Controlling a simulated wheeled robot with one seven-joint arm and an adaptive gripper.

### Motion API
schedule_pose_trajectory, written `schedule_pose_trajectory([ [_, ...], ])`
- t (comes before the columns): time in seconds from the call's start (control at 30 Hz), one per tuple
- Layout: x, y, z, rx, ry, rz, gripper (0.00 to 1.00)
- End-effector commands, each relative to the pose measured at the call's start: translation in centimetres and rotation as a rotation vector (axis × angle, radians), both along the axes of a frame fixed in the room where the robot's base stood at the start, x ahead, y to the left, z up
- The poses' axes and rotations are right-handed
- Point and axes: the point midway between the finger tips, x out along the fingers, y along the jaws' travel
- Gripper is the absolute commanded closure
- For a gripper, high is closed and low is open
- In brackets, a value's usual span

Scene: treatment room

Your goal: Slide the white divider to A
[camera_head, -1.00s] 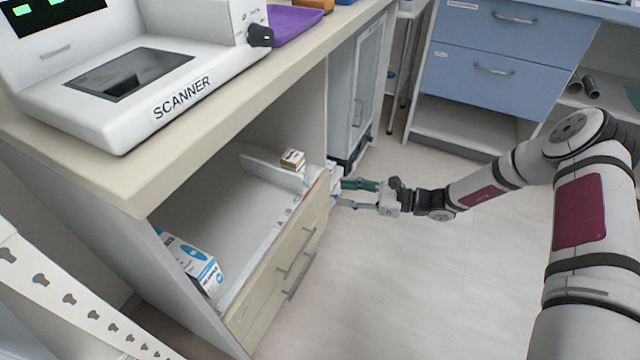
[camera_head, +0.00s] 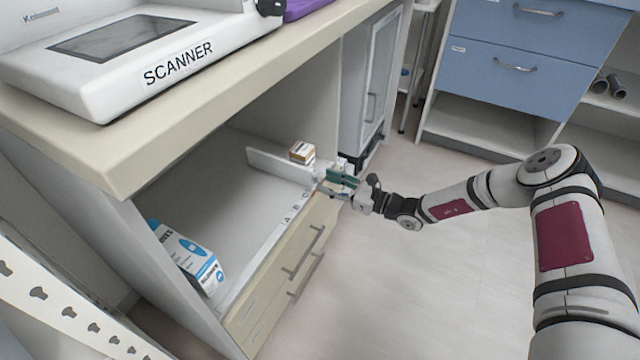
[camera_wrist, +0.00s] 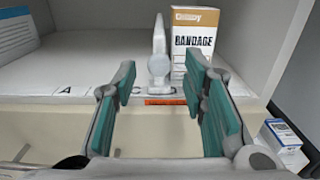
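In the wrist view the divider (camera_wrist: 158,62) is seen end-on, right of the letter C. The letter A (camera_wrist: 64,90) shows on the front strip to the left; B seems hidden behind a finger there. In the head view, A (camera_head: 287,220) lies nearer the blue-and-white box. My gripper (camera_wrist: 162,108) is open and empty, its green-padded fingers either side of the divider's line. In the head view my gripper (camera_head: 327,182) is at the drawer's front edge; contact cannot be told.
A bandage box (camera_wrist: 194,42) stands close right of the divider. A blue-and-white box (camera_head: 190,258) lies at the drawer's other end. Another small box (camera_wrist: 283,140) is low at right. The scanner counter (camera_head: 140,140) overhangs the drawer.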

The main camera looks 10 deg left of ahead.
Motion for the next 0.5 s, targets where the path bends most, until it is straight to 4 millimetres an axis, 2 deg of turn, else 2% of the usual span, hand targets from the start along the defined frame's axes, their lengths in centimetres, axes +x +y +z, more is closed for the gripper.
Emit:
schedule_pose_trajectory([
  [0.1, 0.5, 1.7, -0.1, 0.001, -0.001, 0.002, 0.61],
  [0.2, 0.9, 2.5, -0.1, 0.0, -0.001, 0.001, 0.61],
  [0.5, 1.1, 3.2, 0.0, 0.0, 0.0, 0.0, 0.61],
])
